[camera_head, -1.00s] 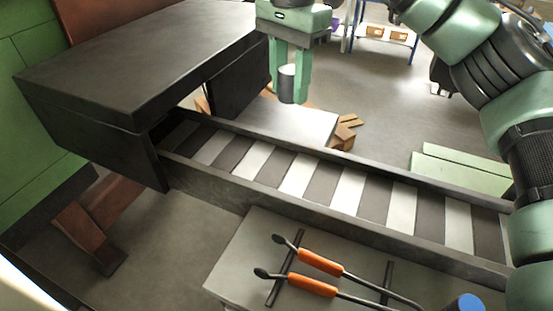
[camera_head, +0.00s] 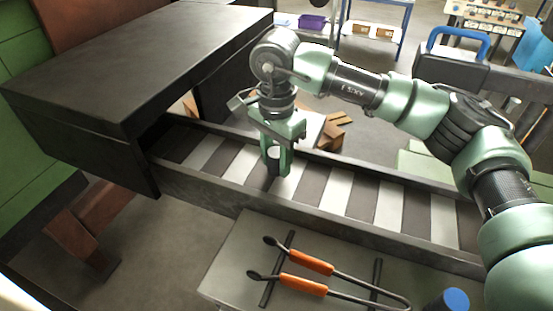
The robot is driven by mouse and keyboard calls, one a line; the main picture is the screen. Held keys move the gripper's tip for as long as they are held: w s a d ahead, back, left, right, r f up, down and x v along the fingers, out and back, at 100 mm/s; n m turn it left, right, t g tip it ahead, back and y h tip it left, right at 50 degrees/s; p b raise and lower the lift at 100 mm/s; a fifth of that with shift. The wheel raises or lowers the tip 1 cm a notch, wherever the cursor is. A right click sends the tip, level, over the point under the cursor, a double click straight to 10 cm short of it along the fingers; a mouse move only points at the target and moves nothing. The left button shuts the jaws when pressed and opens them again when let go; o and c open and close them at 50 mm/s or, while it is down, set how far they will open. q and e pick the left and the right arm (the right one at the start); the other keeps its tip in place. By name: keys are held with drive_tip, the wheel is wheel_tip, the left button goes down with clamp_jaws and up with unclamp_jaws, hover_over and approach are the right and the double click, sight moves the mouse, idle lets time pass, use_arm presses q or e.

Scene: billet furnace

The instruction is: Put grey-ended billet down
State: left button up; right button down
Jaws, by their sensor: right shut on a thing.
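My right gripper (camera_head: 277,169) is shut on the grey-ended billet (camera_head: 272,155), which shows only in part between the fingers. The fingers point down over the striped bed of the conveyor (camera_head: 308,183), near the furnace-side end. I cannot tell whether the billet touches the bed. My left gripper is not in view.
A dark furnace hood (camera_head: 130,70) covers the left end of the conveyor. In front, a grey table (camera_head: 235,262) holds orange-handled tongs (camera_head: 312,262) and a blue-topped item (camera_head: 456,299). Wooden blocks (camera_head: 331,136) lie behind the conveyor. The striped bed to the right is clear.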

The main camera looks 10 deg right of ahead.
drive_tip(key=shift+f, duration=0.4)
drive_tip(key=shift+f, duration=0.15)
drive_tip(key=c, duration=0.9)
unclamp_jaws()
